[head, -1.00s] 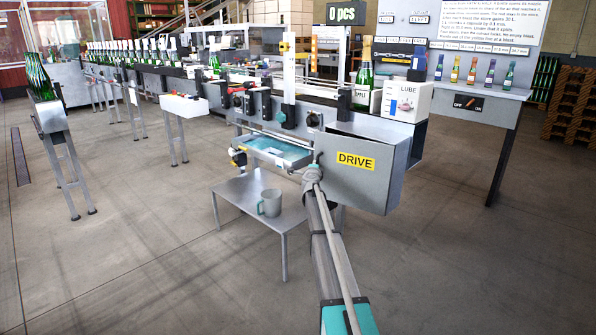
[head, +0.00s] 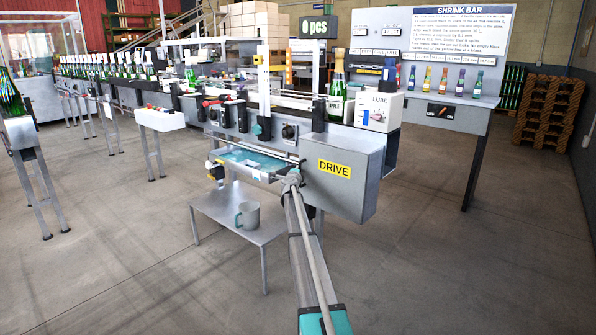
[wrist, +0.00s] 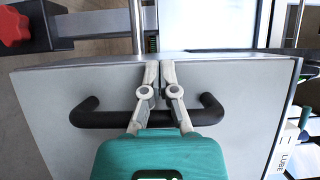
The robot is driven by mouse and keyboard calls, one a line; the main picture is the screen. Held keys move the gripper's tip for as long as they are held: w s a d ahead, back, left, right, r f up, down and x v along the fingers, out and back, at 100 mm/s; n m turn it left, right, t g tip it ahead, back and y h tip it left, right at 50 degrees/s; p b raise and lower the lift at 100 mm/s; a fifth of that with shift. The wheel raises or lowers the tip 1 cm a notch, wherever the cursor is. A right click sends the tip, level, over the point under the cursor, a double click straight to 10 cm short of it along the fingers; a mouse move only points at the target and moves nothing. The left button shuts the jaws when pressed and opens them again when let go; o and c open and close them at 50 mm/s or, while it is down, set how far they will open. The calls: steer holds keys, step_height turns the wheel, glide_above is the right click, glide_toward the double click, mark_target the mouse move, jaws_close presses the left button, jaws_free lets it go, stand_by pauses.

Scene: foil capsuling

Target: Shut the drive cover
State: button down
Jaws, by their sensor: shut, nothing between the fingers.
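The drive cover (head: 336,187) is a grey box-like panel with a yellow DRIVE label, on the front of the machine in the head view. It also fills much of the wrist view (wrist: 240,90), with a black bar handle (wrist: 90,115) on its face. My gripper (wrist: 159,68) is shut and empty. Its fingers cross over the middle of the handle, with the tips near the panel's upper edge in that view. In the head view my gripper (head: 292,178) is at the cover's left edge. I cannot tell whether the fingertips touch it, or whether a gap remains behind the cover.
A small grey table (head: 225,207) with a mug (head: 248,214) stands left of my arm. A teal tray (head: 248,160) juts out left of the cover. The white LUBE box (head: 380,110) sits above. A red knob (wrist: 14,27) shows in the wrist view. Floor at right is clear.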

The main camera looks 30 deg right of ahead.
steer(key=shift+s+d+h, duration=0.15)
steer(key=shift+d+h, duration=0.15)
steer(key=shift+d, duration=0.45)
steer(key=shift+a, duration=0.1)
steer(key=s+a, duration=0.3)
steer(key=a, duration=1.1)
steer(key=shift+s+a, duration=0.4)
